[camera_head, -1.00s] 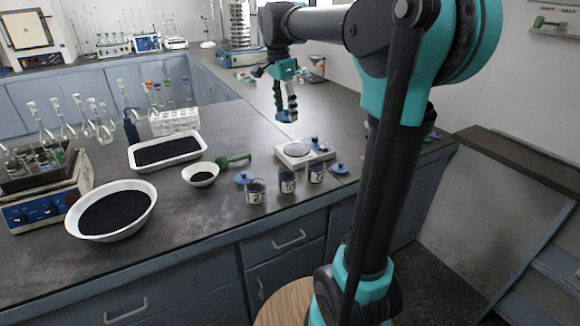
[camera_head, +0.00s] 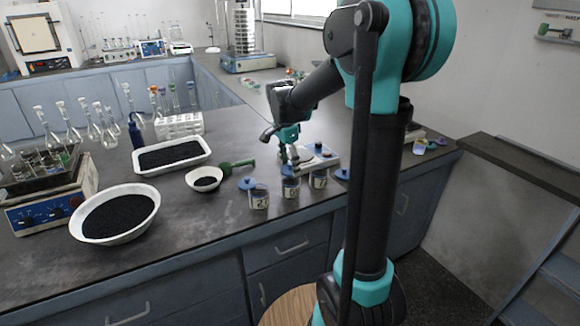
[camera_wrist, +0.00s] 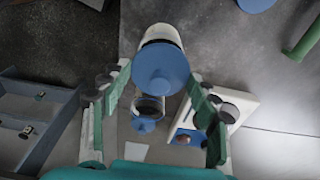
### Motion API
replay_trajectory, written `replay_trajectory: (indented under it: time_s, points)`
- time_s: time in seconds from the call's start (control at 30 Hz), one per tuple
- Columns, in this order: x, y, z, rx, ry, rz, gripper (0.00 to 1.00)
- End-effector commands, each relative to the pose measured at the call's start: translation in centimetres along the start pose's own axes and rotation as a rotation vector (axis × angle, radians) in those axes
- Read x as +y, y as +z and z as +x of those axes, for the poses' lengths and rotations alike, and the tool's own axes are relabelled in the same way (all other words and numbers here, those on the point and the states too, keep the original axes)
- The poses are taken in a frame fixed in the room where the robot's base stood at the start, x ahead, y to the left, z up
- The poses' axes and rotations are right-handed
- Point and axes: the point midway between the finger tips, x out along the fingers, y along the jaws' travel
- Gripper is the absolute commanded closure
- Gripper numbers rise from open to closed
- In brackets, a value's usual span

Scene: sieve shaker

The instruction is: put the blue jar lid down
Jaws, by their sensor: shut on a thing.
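My gripper (camera_head: 289,163) is low over the middle of the three small jars. It is shut on a blue jar lid (camera_wrist: 160,68), which shows between the fingertips in the wrist view. The middle jar (camera_head: 291,189) has a pale label and stands upright; the lid is at its mouth, and I cannot tell whether they touch. In the wrist view this jar (camera_wrist: 160,36) is partly hidden by the lid. The left jar (camera_head: 258,199) and right jar (camera_head: 319,179) stand on either side.
Other blue lids lie on the counter at left (camera_head: 247,184) and right (camera_head: 343,174) of the jars. A balance (camera_head: 325,158) stands just behind. A green scoop (camera_head: 238,163), a small bowl (camera_head: 204,174), a large bowl (camera_head: 112,234) and a white tray (camera_head: 140,167) are further left.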

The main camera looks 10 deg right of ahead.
Motion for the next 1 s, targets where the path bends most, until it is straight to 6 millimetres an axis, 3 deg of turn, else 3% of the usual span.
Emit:
replay_trajectory:
  time_s: [0.8, 0.83, 1.0]
  points:
    - [0.0, 0.2, 2.0, 0.0, 0.0, 0.0, 0.59]
    - [0.0, 0.2, 2.0, 0.0, 0.0, 0.0, 0.35]
    - [0.0, 0.2, 1.9, 0.0, 0.0, 0.0, 0.18]
